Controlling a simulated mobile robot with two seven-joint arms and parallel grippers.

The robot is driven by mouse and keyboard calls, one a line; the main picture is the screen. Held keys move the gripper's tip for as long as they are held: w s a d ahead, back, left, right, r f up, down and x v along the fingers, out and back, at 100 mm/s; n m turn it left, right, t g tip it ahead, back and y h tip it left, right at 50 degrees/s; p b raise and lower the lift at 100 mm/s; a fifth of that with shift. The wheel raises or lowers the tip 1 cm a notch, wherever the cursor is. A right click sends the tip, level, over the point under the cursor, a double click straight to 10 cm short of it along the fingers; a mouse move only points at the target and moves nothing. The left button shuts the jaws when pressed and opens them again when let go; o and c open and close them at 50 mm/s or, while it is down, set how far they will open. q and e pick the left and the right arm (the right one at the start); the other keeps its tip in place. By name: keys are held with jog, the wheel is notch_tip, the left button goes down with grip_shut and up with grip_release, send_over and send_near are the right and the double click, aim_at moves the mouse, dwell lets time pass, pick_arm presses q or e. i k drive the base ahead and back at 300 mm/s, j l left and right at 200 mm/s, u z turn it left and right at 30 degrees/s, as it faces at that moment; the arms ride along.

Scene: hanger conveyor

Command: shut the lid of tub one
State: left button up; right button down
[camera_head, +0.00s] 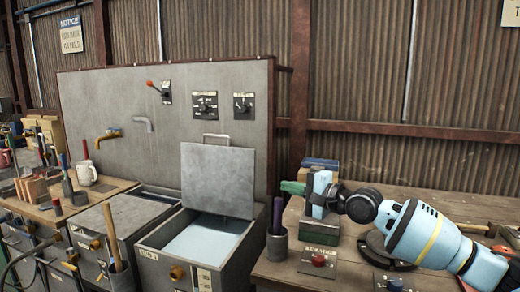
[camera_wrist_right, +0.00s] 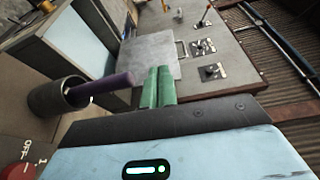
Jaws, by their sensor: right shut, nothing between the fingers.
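The tub with the raised lid (camera_head: 217,180) stands left of the workbench; its label reads TUB, but I cannot read the number surely. The grey square lid stands nearly upright at the tub's back, handle on top, and pale liquid (camera_head: 205,240) shows inside the tub. In the right wrist view the lid (camera_wrist_right: 150,55) is beyond my fingertips. My right gripper (camera_head: 292,187) is shut and empty, its green fingers pointing left, to the right of the lid and apart from it. The fingers also show in the right wrist view (camera_wrist_right: 158,87). My left gripper is out of view.
A cup with a purple-handled tool (camera_head: 277,245) stands on the bench corner below my right gripper. A grey panel (camera_head: 170,90) with a lever and dials rises behind the tubs. Another tub (camera_head: 130,215) with a wooden stick leaning on it is to the left.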

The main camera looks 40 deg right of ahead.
aim_at(217, 180)
jog(key=i+l, duration=0.75)
jog(key=l, duration=0.3)
